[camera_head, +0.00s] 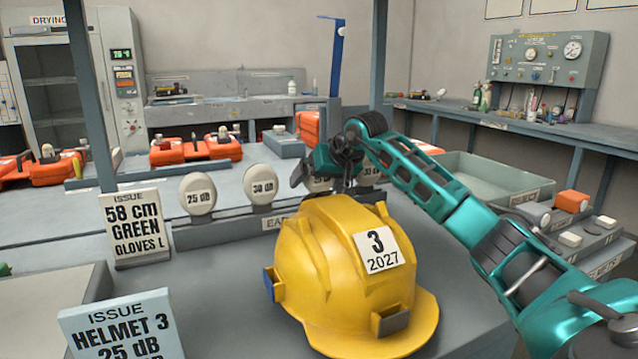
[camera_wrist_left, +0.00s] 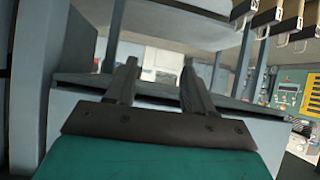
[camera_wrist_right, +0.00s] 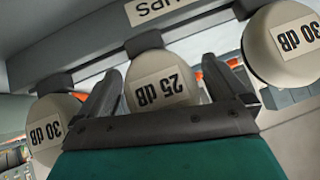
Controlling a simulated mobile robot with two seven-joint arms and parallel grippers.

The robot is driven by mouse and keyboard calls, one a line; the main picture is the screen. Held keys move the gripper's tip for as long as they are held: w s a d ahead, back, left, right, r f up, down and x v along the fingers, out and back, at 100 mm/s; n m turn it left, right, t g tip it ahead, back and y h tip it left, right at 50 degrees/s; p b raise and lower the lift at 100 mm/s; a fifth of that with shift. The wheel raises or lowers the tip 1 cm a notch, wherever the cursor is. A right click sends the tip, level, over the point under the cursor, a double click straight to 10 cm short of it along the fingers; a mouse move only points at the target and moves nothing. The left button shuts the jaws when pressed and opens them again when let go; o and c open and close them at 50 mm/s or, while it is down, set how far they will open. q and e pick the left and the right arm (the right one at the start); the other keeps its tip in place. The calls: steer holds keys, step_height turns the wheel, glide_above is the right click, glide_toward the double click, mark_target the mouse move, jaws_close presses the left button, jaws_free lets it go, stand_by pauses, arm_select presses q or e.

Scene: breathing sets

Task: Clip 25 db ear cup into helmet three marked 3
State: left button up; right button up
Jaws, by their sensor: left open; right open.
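The yellow helmet (camera_head: 335,265), marked 3 and 2027, stands on the near bench. It has a blue piece (camera_head: 269,285) on its left side and a grey-brown piece (camera_head: 393,322) at its lower front. My right gripper (camera_head: 322,176) is behind the helmet at the ear cup rack. In the right wrist view its open fingers (camera_wrist_right: 165,85) are either side of a 25 dB ear cup (camera_wrist_right: 160,80); I cannot tell whether they touch it. Another 25 dB ear cup (camera_head: 197,194) is at the rack's left end. My left gripper (camera_wrist_left: 158,75) is open and empty, outside the head view.
30 dB ear cups (camera_wrist_right: 55,125) (camera_wrist_right: 284,44) flank the one between my right fingers. A card (camera_head: 125,325) reads helmet 3, 25 dB. Another card (camera_head: 135,228) stands left of the rack (camera_head: 222,234). A green-grey tray (camera_head: 490,180) lies to the right, behind my right arm.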

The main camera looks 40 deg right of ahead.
steer(key=c, duration=1)
steer(key=shift+r, duration=0.1)
